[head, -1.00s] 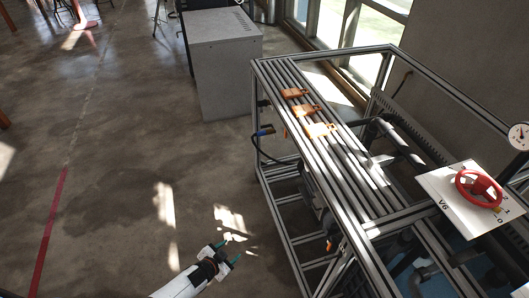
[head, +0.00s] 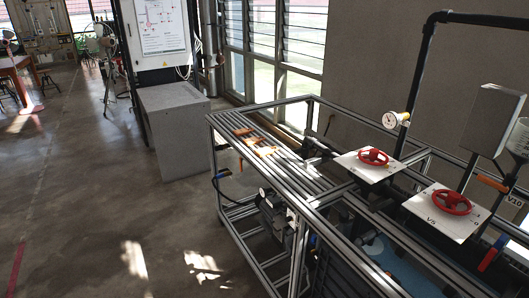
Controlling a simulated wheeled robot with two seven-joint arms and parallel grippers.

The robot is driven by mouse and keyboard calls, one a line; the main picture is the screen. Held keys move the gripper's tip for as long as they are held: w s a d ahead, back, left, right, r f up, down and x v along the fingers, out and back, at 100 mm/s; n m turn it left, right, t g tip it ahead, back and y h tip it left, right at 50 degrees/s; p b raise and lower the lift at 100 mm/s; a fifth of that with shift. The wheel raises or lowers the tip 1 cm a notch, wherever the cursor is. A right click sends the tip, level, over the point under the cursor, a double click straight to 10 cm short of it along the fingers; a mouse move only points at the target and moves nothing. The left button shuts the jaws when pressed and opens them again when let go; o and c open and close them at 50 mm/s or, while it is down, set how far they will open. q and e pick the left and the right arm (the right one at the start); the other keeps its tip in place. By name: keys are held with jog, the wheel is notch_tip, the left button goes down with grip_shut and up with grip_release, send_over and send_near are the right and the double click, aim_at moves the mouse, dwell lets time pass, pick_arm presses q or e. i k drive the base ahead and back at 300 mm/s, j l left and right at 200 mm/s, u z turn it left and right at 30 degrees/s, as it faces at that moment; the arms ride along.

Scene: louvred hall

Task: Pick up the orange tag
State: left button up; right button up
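Several small orange pieces lie on the slatted metal bench top: one at the far end (head: 243,132), one in the middle (head: 252,140) and one nearer (head: 265,151). They look like tags, but they are too small here to make out any marking. Sunlight falls across the nearer ones. Another orange piece (head: 492,184) sits at the far right by the V10 label; I cannot tell whether it is a tag or a handle. Neither of my grippers is in the picture.
The metal-framed bench (head: 300,200) carries a red handwheel on a white plate (head: 345,163) and another on a plate marked V5 (head: 425,212). A gauge (head: 390,119) stands behind. A grey cabinet (head: 178,130) is beyond the bench. Floor at left is clear.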

aim_at(266, 150)
jog(key=i+j+z, duration=0.1)
jog(key=z, duration=1.3)
jog(key=i+j, duration=0.2)
jog(key=j, duration=0.35)
jog(key=i+j, duration=0.2)
jog(key=j, duration=0.4)
jog(key=i+j, duration=0.2)
jog(key=j, duration=0.35)
jog(key=i+j, duration=0.15)
jog(key=j, duration=0.4)
jog(key=i+j, duration=0.2)
jog(key=j, duration=0.35)
jog(key=i+j, duration=0.2)
jog(key=j, duration=0.4)
jog(key=i+j, duration=0.2)
jog(key=j, duration=0.35)
jog(key=i+j, duration=0.2)
jog(key=j, duration=0.35)
